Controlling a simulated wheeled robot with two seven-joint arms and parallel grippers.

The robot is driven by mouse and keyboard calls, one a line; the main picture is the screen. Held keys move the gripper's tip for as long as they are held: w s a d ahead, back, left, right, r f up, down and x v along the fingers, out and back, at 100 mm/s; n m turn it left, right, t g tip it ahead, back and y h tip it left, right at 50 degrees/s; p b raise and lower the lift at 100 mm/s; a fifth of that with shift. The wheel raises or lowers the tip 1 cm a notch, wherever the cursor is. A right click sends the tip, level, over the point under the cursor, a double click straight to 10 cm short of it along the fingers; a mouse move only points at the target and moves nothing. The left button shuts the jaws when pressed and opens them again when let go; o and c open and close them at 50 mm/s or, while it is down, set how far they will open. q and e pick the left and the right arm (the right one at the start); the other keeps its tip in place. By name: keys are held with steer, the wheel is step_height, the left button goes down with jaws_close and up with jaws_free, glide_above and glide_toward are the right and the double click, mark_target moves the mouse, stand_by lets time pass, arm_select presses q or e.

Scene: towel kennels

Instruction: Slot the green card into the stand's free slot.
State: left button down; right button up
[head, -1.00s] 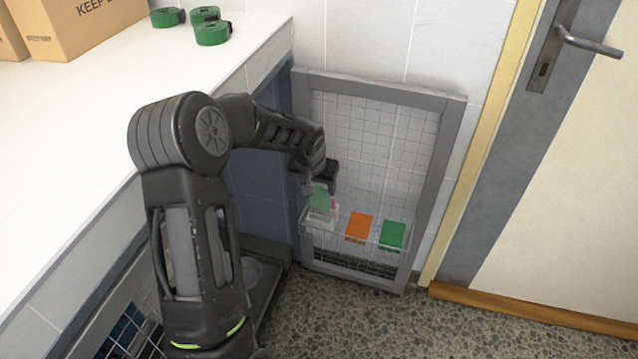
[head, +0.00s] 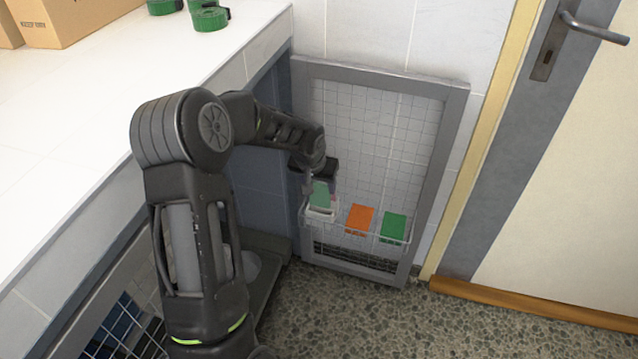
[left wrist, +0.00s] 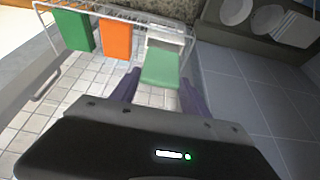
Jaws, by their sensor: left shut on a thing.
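My left gripper (head: 319,182) is shut on a pale green card (head: 320,195) at the basket's left end. The left wrist view shows the card (left wrist: 160,68) between two purple fingers (left wrist: 162,92). A small white stand (head: 322,215) is at the card's lower end; it also shows in the left wrist view (left wrist: 167,38). The card's lower edge overlaps the stand in both views. I cannot tell whether it is inside a slot, as the slots are too small to make out. My right gripper is not in view.
The wire basket (head: 378,241) hangs on a grey-framed mesh panel (head: 457,110). It also holds an orange block (head: 360,219) and a darker green block (head: 393,227). A white counter (head: 80,130) stands left of the panel, and a door (head: 570,170) is at right.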

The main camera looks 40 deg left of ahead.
mark_target(319, 201)
arm_select(q)
steer(key=shift+s+f+b, duration=0.1)
steer(key=shift+f+b, duration=0.05)
steer(key=shift+b, duration=0.35)
stand_by(1.2)
steer(key=shift+f+b, duration=2.25)
steer(key=shift+f, duration=0.5)
steer(key=shift+c, duration=2.3)
jaws_free()
steer(key=p+v, duration=0.2)
steer(key=v, duration=0.5)
steer(key=shift+r, duration=0.4)
steer(key=shift+s+d, duration=0.1)
